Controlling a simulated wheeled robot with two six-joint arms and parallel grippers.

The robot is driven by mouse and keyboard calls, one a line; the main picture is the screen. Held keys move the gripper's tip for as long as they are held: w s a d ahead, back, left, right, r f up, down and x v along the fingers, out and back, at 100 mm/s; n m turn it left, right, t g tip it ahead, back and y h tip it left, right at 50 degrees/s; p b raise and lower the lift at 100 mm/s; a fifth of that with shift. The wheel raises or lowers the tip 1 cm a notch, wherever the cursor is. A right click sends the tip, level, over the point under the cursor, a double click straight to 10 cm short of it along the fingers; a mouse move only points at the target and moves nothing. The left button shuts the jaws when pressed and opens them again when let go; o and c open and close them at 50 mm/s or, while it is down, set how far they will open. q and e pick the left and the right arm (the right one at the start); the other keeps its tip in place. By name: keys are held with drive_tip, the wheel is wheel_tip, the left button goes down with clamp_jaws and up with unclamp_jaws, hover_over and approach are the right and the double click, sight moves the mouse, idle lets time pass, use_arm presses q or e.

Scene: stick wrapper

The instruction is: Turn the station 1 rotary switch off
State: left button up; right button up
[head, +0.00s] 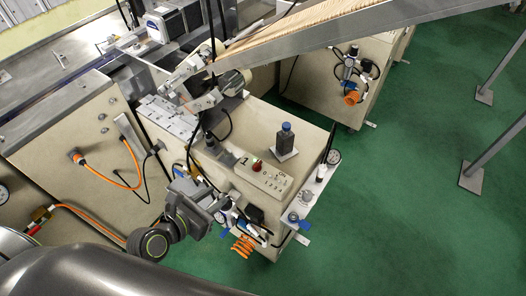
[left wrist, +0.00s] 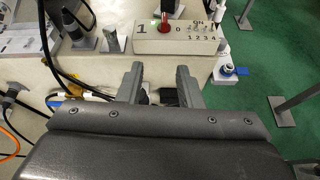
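The station 1 control box (head: 263,178) is a beige slab marked "1" with a round red button (head: 257,166). In the left wrist view the box (left wrist: 150,45) lies beyond my fingertips, with the red button (left wrist: 164,25), an "ON" label and small controls above numbers 1 to 4. I cannot tell which control is the rotary switch or how it is set. My left gripper (head: 226,203) is in front of and below the box. In the left wrist view the gripper (left wrist: 160,72) is open, its fingers apart, touching nothing that I can see. My right gripper is not visible.
Black cables hang at left. Green floor (head: 400,200) is open at right.

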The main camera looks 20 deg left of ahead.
sight(256, 165)
use_arm(q)
drive_tip(key=shift+n, duration=0.3)
drive_tip(key=r+x, duration=0.1)
drive_tip(key=x, duration=1)
drive_tip(key=d+r+x, duration=0.1)
drive_tip(key=x, duration=0.5)
drive_tip(key=shift+w+d+r, duration=0.1)
drive_tip(key=shift+w+r, duration=0.2)
drive_tip(key=shift+w, duration=0.05)
drive_tip(key=shift+c, duration=0.2)
clamp_jaws()
